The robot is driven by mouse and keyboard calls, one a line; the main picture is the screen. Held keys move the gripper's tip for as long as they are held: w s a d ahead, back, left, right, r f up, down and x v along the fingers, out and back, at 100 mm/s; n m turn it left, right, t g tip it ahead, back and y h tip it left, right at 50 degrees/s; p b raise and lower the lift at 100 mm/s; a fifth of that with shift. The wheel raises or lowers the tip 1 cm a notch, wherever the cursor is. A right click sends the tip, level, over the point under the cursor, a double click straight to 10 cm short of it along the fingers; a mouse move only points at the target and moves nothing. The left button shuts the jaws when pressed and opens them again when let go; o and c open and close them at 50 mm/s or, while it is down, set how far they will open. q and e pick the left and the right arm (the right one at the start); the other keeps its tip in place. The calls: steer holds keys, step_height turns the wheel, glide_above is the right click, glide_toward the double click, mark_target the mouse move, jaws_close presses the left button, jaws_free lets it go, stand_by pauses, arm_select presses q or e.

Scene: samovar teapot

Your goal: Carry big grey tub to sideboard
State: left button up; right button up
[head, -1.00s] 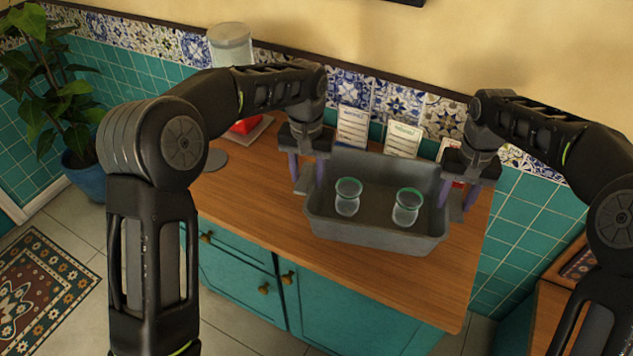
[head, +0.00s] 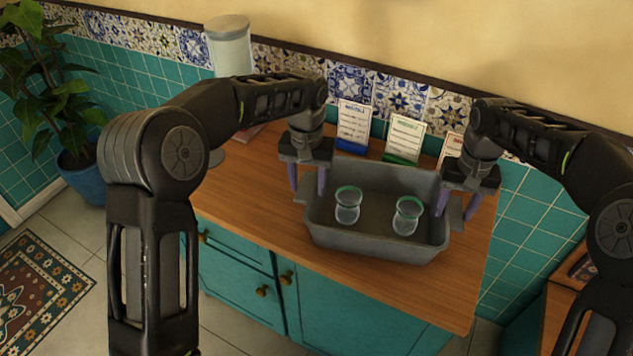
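The big grey tub (head: 375,246) is upright over the wooden top of the sideboard (head: 255,212), resting on it or just above; I cannot tell whether its base touches. Two clear glass jars with green rims, a left one (head: 347,208) and a right one (head: 406,218), stand inside it. My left gripper (head: 307,184) has its purple fingers on both sides of the tub's left handle. My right gripper (head: 457,206) has its fingers on both sides of the right handle. Both seem closed on the handles, which partly hide behind the fingers.
Several cards stand along the tiled wall behind the tub, including a blue-based one (head: 354,128) and a green-based one (head: 404,140). A pale cylinder (head: 229,50) stands at the back left. A potted plant (head: 82,178) stands on the floor.

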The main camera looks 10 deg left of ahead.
arm_select(q)
steer(key=o, duration=0.3)
steer(key=shift+r, duration=0.1)
arm_select(e)
steer(key=o, duration=0.3)
steer(key=shift+r, duration=0.1)
arm_select(q)
step_height(320, 180, up, 8)
steer(key=shift+f, duration=0.25)
arm_select(e)
step_height(320, 180, up, 8)
steer(key=shift+f, duration=0.25)
arm_select(q)
steer(key=shift+f, duration=0.1)
arm_select(e)
steer(key=shift+f, duration=0.1)
stand_by(0.4)
